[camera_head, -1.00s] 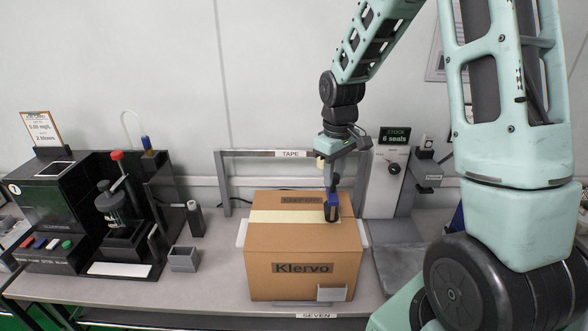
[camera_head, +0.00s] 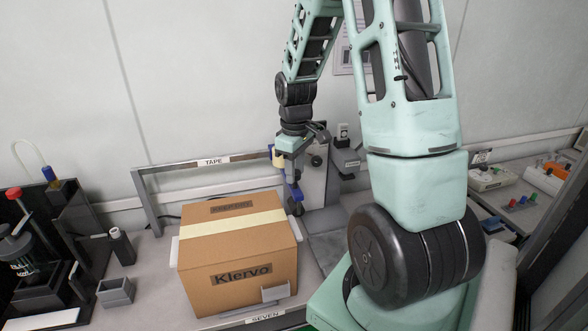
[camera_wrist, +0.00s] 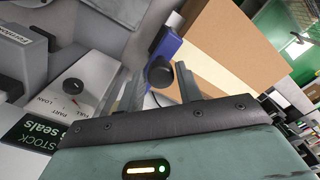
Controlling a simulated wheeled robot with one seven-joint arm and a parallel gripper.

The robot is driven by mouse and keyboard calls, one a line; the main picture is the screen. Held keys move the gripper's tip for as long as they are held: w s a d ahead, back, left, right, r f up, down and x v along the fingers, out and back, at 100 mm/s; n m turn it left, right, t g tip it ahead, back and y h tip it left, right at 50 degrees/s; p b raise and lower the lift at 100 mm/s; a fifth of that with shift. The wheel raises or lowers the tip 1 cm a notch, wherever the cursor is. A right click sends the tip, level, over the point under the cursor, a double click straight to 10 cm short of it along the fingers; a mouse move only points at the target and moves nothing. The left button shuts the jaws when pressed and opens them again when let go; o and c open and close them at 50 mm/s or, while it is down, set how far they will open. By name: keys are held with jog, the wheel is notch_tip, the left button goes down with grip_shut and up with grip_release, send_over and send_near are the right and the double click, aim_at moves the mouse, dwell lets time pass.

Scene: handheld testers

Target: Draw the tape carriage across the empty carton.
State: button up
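The tape carriage (camera_head: 291,188) is a blue block with a dark roller, just off the right edge of the carton's top in the head view. In the wrist view the blue carriage (camera_wrist: 165,44) has a black knob between my fingers. The brown "Klervo" carton (camera_head: 240,258) stands closed on the bench. A pale tape strip (camera_head: 232,222) runs across its top to the right edge. The carton's inside is hidden.
A grey frame marked "TAPE" (camera_head: 146,196) stands behind the carton. A small grey bin (camera_head: 115,292) is left of it. A dial unit with a "STOCK 6 seals" sign (camera_wrist: 38,130) is close by my gripper. Benches with devices lie at the right.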

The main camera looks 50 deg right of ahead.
jog(key=shift+o, duration=0.9)
notch_tip(320, 180, up, 18)
jog(key=b, duration=0.2)
jog(key=shift+f, duration=0.25)
jog(key=shift+a+f, duration=0.1)
